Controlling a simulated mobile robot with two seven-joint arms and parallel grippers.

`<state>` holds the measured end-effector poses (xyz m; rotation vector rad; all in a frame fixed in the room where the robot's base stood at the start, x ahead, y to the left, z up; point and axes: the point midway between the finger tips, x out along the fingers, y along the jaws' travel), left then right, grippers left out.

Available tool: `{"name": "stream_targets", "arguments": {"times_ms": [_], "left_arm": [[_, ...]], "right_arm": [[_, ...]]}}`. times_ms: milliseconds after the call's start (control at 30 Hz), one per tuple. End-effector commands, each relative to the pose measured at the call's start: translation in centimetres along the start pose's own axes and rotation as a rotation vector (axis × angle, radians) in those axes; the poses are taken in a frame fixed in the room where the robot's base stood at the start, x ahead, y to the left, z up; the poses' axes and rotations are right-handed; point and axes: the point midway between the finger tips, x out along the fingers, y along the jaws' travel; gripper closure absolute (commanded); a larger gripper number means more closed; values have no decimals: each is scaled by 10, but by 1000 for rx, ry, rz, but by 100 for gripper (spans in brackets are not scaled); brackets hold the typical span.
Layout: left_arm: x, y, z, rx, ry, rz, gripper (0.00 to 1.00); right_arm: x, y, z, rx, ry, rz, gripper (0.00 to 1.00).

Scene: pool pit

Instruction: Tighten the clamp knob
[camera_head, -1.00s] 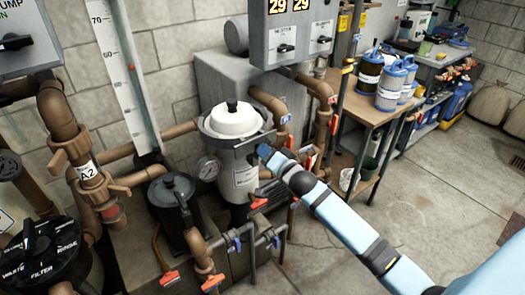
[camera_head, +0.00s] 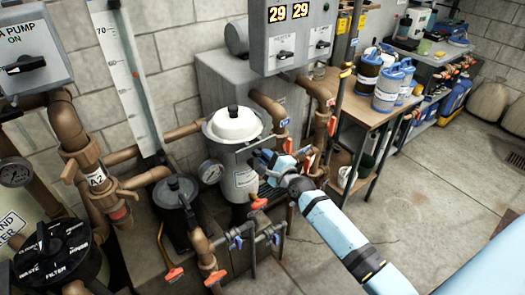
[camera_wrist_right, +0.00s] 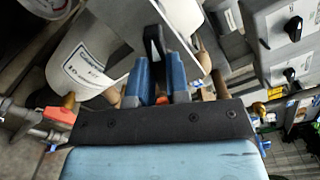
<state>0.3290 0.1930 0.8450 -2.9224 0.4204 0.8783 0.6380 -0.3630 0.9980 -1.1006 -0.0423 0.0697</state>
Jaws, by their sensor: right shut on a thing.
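A canister (camera_head: 240,180) with a white domed lid (camera_head: 233,124) stands in the middle of the head view. My right gripper (camera_head: 263,159) is at the right side of its rim, below the lid. In the right wrist view, the two blue fingers (camera_wrist_right: 158,82) are closed on the black clamp knob (camera_wrist_right: 154,42), which stands up between them. A flat grey metal part (camera_wrist_right: 125,55) lies behind the fingers. The knob is mostly hidden by the gripper in the head view. My left gripper is not in view.
Brown pipes (camera_head: 270,105) and red- and blue-handled valves (camera_head: 238,242) crowd the canister. A grey control box (camera_head: 290,35) hangs above. A wooden table (camera_head: 350,97) with tubs stands to the right; floor beyond is open.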

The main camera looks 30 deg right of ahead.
Motion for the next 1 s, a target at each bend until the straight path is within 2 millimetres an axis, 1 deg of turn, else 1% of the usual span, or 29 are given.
{"name": "stream_targets", "arguments": {"times_ms": [33,233,300,433,500,567,767,800,867,900,1000], "left_arm": [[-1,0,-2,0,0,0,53],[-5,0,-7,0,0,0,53],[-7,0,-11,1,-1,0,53],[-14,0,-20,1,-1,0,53],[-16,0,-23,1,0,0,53],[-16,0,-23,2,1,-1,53],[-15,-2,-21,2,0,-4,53],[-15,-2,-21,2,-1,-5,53],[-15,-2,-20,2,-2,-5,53],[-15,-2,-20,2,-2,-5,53],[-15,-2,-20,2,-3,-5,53]], "right_arm": [[0,0,0,104,1,0,100],[0,0,1,577,2,0,100],[0,-1,2,755,2,-1,100],[0,-2,2,1044,2,1,100],[0,-1,1,1131,2,1,100],[0,0,1,1168,1,2,100],[0,1,0,1177,0,2,100],[0,1,0,1176,0,2,72],[0,1,0,1175,0,2,59],[0,1,0,1174,0,2,53],[0,1,0,1173,0,2,53]]}}
